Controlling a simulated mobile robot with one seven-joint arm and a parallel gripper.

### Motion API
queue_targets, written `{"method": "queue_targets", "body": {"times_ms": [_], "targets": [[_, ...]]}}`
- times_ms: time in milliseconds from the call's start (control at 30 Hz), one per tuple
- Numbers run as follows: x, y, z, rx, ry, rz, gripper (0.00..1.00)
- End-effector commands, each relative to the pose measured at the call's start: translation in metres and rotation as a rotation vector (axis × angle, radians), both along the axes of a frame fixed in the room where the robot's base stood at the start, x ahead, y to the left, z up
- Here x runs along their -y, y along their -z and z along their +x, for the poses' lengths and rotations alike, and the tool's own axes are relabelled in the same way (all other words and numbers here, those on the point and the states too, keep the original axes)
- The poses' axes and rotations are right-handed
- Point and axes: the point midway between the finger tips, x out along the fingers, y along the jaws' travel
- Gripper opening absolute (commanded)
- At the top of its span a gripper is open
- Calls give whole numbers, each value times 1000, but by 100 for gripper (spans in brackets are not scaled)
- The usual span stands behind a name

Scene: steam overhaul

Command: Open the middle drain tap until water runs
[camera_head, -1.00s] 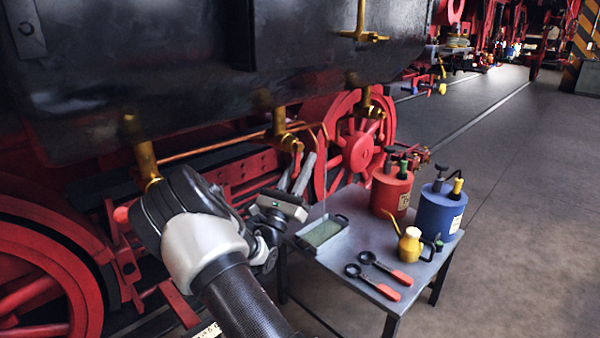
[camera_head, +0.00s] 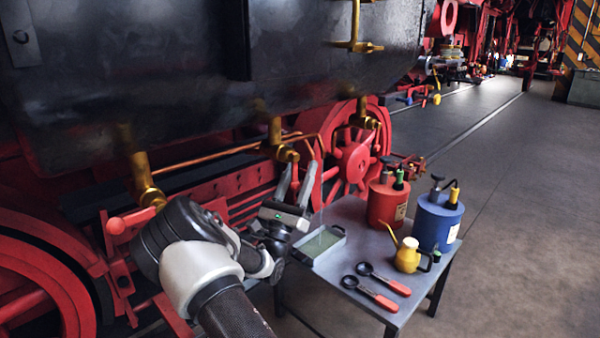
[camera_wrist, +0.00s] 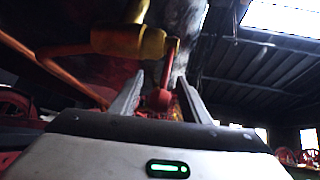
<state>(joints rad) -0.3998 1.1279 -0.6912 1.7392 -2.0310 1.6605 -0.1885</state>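Three brass drain taps hang under the black cylinder (camera_head: 190,70): the left tap (camera_head: 143,175), the middle tap (camera_head: 276,135) and the right tap (camera_head: 365,115). My gripper (camera_head: 298,172) is just below and in front of the middle tap, its fingers pointing up and spread apart. In the wrist view, the middle tap's brass body (camera_wrist: 130,40) crosses the top, and its red-ended handle (camera_wrist: 158,100) shows between the open fingers of my gripper (camera_wrist: 160,82). I cannot tell whether either finger touches it. I see no water clearly running from the middle tap.
A grey table stands to the right with a shallow tray (camera_head: 320,245), a red can (camera_head: 388,203), a blue can (camera_head: 437,222), a yellow oil can (camera_head: 407,257) and two red-handled tools (camera_head: 378,299). Floor at right is clear.

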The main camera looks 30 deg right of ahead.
Motion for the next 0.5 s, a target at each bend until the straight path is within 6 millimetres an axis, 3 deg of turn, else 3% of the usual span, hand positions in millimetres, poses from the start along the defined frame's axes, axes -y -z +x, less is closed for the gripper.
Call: {"method": "queue_targets", "body": {"times_ms": [300, 500], "targets": [[-2, 2, -1, 0, 0, 1, 42], [-18, 22, -11, -5, -2, 0, 42]]}}
